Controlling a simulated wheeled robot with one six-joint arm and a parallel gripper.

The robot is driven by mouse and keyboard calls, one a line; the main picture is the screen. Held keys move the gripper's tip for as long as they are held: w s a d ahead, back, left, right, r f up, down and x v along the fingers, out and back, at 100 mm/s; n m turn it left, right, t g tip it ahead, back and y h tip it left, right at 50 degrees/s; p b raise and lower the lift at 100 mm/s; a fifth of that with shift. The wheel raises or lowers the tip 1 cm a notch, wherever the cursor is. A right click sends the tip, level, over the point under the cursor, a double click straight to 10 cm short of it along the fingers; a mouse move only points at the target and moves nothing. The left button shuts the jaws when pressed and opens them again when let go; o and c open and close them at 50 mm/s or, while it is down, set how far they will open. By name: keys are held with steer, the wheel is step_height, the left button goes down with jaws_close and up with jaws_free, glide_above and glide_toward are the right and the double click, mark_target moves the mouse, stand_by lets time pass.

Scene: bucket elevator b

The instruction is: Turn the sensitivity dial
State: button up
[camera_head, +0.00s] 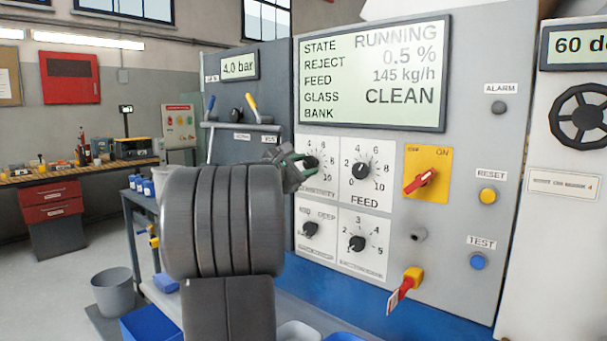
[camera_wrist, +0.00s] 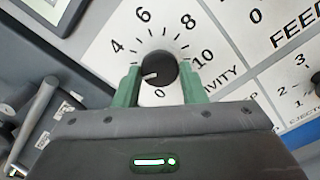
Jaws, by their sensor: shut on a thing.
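The sensitivity dial (camera_head: 311,162) is a round black knob on a white scale plate at the upper left of the knob group. My gripper (camera_head: 300,163) reaches it from the left and partly covers its plate and label. In the wrist view the dial (camera_wrist: 159,68) sits between the two green fingers of my gripper (camera_wrist: 160,85), which are shut on its sides. Its white pointer mark points left and slightly down, toward the left finger, between the visible 0 and 4. The scale's 2 is hidden.
The feed dial (camera_head: 361,170) is close on the right, with two more knobs (camera_head: 311,229) (camera_head: 357,243) below. The display (camera_head: 375,75) above reads RUNNING and CLEAN.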

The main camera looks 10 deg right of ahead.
stand_by(0.4)
steer(key=o, duration=1)
steer(key=shift+a, duration=0.1)
steer(key=b+v, duration=0.1)
steer(key=v, duration=1.2)
steer(key=shift+s+a, duration=0.2)
steer(key=shift+s, duration=0.1)
steer(key=p+x, duration=0.1)
steer(key=x, duration=1.3)
steer(key=shift+a, duration=0.1)
